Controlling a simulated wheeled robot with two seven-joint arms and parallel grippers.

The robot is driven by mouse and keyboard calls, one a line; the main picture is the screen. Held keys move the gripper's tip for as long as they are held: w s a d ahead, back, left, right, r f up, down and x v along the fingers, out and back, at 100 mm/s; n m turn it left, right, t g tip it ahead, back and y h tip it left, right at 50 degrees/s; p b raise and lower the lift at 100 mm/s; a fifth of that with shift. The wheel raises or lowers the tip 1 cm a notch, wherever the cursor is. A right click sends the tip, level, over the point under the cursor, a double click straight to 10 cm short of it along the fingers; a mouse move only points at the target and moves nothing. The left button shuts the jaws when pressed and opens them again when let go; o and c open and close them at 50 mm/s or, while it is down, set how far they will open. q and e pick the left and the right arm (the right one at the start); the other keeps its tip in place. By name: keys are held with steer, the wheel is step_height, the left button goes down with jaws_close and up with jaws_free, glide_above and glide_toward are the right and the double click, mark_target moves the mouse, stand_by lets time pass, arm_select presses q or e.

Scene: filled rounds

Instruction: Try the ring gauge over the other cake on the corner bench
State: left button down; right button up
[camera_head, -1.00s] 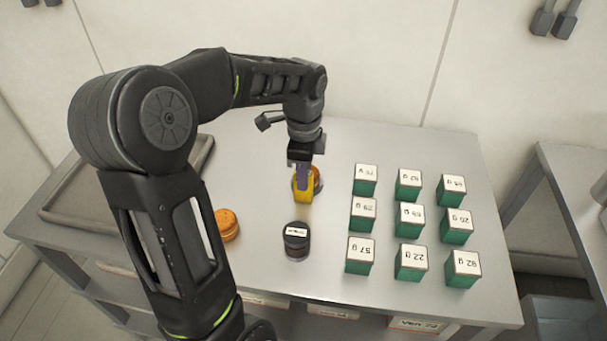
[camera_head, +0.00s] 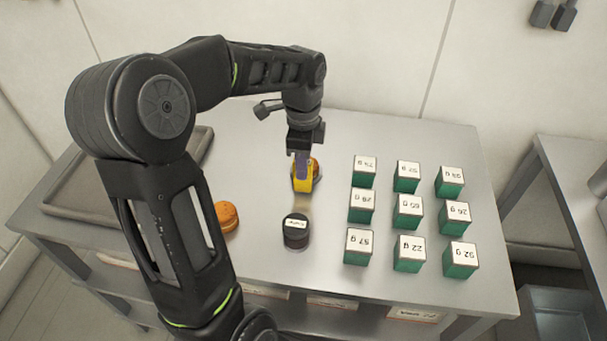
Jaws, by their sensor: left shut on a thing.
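My left gripper (camera_head: 301,158) points down at the middle of the bench, shut on a yellow part that I take to be the ring gauge (camera_head: 302,183). An orange-brown cake (camera_head: 316,170) sits right behind and beside the yellow part, partly hidden by it. I cannot tell whether the ring is around this cake or only beside it. Another orange cake (camera_head: 227,216) stands to the left on the bench (camera_head: 262,160), partly hidden by my left arm. My right gripper is out of view.
A dark round pot (camera_head: 296,232) with a white label stands in front of the gripper. Several green blocks (camera_head: 410,215) with weight labels stand in rows at the right. A grey tray (camera_head: 75,212) lies at the left. Another bench (camera_head: 580,165) is at the far right.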

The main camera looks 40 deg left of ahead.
arm_select(q)
steer(key=shift+r+p, duration=3.45)
steer(key=shift+r, duration=1.05)
steer(key=shift+f, duration=0.15)
